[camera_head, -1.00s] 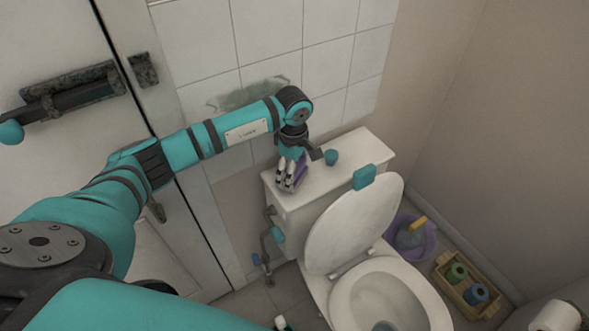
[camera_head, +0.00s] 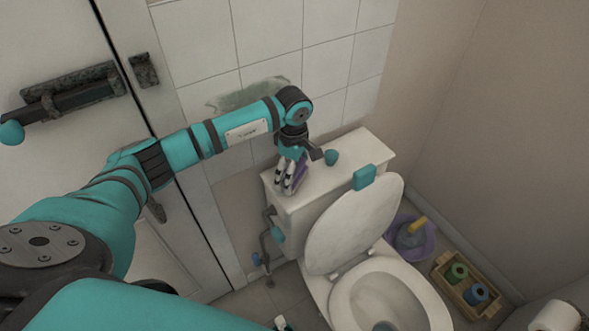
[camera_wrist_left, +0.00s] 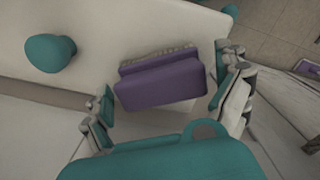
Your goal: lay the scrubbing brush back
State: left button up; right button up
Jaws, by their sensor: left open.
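The scrubbing brush (camera_wrist_left: 160,84) is a purple block with a pale bristle strip along its far side. It lies on the white toilet tank lid (camera_head: 346,152), at the lid's left end; in the head view only a sliver of purple (camera_head: 301,172) shows beside my fingers. My left gripper (camera_head: 287,188) is open and points down over it. In the left wrist view its fingers (camera_wrist_left: 163,92) stand on either side of the brush, with narrow gaps, so it is not gripped.
A teal knob-like object (camera_head: 331,157) stands on the lid, right of my gripper. The raised toilet seat lid (camera_head: 352,225) is in front of the tank. A purple basin (camera_head: 428,250) and a wooden crate (camera_head: 491,308) with rolls sit on the floor at right.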

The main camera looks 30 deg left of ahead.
pick_arm(q)
jog(key=shift+s+r+p, duration=0.1)
jog(key=shift+r+p, duration=2.15)
jog(key=shift+r, duration=1.7)
